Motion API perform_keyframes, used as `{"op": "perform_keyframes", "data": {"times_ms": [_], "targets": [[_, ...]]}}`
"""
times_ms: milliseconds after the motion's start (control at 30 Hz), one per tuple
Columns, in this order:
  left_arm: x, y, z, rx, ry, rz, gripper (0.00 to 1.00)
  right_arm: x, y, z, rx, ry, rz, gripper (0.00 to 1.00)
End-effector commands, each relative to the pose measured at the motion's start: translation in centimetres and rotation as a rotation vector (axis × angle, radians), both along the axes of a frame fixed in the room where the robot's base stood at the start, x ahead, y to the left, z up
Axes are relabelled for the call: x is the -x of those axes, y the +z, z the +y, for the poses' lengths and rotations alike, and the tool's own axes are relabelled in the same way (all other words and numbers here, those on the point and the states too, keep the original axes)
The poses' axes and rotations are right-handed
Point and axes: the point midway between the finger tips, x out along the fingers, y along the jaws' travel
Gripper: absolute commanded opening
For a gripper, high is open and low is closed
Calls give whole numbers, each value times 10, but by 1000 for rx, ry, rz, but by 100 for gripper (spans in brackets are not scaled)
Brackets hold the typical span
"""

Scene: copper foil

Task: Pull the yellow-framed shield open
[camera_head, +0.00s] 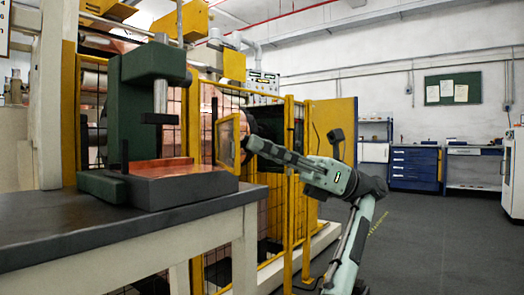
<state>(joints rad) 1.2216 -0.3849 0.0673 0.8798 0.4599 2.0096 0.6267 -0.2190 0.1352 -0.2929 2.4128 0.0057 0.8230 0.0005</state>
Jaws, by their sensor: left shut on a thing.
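The yellow-framed shield (228,142) is a small panel with a clear pane in the middle of the head view. It stands at an angle to the yellow mesh fence behind it. My left gripper (252,146) is at the shield's right edge, shut on it at about mid-height. The fingertips are small and dark here, so the exact grip point is hard to see. My left arm reaches up to it from the lower right. My right gripper is not in view.
A dark-topped bench (120,232) fills the lower left. It carries a green press (130,120) with a copper sheet (165,170) on its base. A yellow mesh fence (290,180) guards the copper rolls. The grey floor (430,240) at right is clear.

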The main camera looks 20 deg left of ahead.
Motion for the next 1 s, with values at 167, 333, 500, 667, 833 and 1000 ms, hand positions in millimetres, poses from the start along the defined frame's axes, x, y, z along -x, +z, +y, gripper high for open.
{"op": "perform_keyframes", "data": {"times_ms": [167,333,500,667,833,1000], "targets": [[1,-1,0,2,2,-2,25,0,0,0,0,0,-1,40],[0,-1,0,1,2,-2,43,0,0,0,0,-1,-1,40],[0,-1,0,0,1,-2,43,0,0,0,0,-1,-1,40],[0,5,0,0,0,-3,43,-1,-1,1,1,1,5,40],[1,31,0,-1,1,-6,43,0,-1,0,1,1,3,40],[1,65,0,0,0,-5,43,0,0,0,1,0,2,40]]}}
